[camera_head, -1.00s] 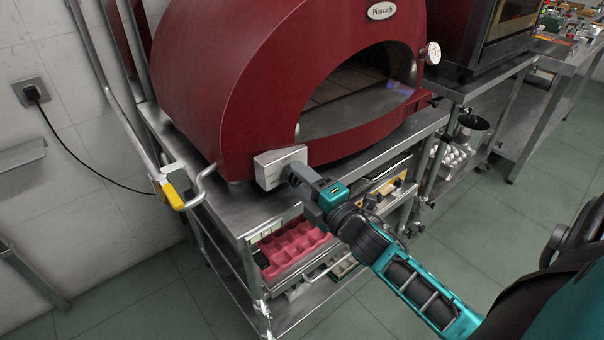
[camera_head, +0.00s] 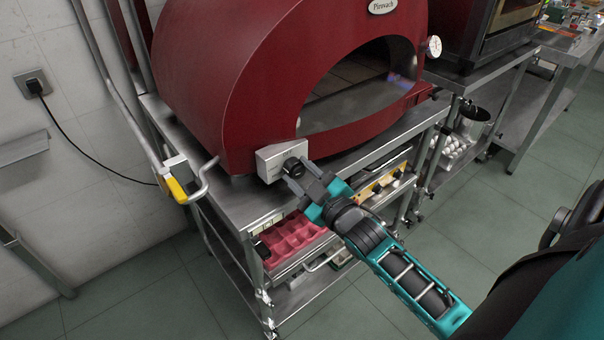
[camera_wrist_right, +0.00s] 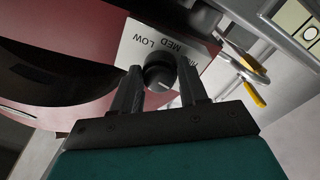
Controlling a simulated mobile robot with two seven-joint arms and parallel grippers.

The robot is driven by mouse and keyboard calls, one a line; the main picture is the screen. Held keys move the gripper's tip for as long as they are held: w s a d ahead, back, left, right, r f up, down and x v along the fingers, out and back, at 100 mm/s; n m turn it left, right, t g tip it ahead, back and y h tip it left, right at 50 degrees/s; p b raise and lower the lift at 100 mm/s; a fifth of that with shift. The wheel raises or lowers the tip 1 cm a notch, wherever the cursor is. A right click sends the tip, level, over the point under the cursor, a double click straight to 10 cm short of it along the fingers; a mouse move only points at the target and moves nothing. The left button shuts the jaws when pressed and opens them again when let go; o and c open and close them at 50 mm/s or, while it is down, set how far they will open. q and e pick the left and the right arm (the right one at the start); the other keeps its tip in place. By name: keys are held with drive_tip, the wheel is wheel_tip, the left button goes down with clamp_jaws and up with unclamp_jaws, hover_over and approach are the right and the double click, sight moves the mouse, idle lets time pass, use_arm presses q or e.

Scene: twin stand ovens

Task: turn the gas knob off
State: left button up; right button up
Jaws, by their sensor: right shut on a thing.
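The black gas knob (camera_head: 293,166) sits on a small light-grey control box (camera_head: 270,163) at the front left corner of the red oven (camera_head: 225,95). My right gripper (camera_head: 302,174) reaches it from the front right. In the right wrist view the knob (camera_wrist_right: 160,72) lies between the two dark fingers of the gripper (camera_wrist_right: 160,82), which is shut on it. LOW and MED are printed on the box face (camera_wrist_right: 150,45); a further label is partly hidden by a finger. A pale mark on the knob points toward the lower right there. My left gripper is not in view.
A bent pipe with a yellow-handled valve (camera_head: 176,188) is left of the stand. A second oven (camera_head: 480,40) stands at the right. The floor (camera_head: 480,230) in front is clear.

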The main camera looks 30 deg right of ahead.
drive_tip(key=m, duration=0.4)
drive_tip(key=shift+r+m, duration=0.1)
drive_tip(key=shift+m, duration=0.3)
drive_tip(key=m, duration=0.3)
drive_tip(key=shift+m+g, duration=0.3)
drive_tip(key=m, duration=0.4)
drive_tip(key=shift+a, duration=0.1)
drive_tip(key=shift+m, duration=1.7)
drive_tip(key=o, duration=1.1)
drive_tip(key=shift+c, duration=0.2)
drive_tip(key=shift+s, duration=0.1)
drive_tip(key=s, duration=1.2)
drive_tip(key=shift+s+d+r, duration=0.2)
drive_tip(key=shift+s+r, duration=0.15)
drive_tip(key=shift+r, duration=0.05)
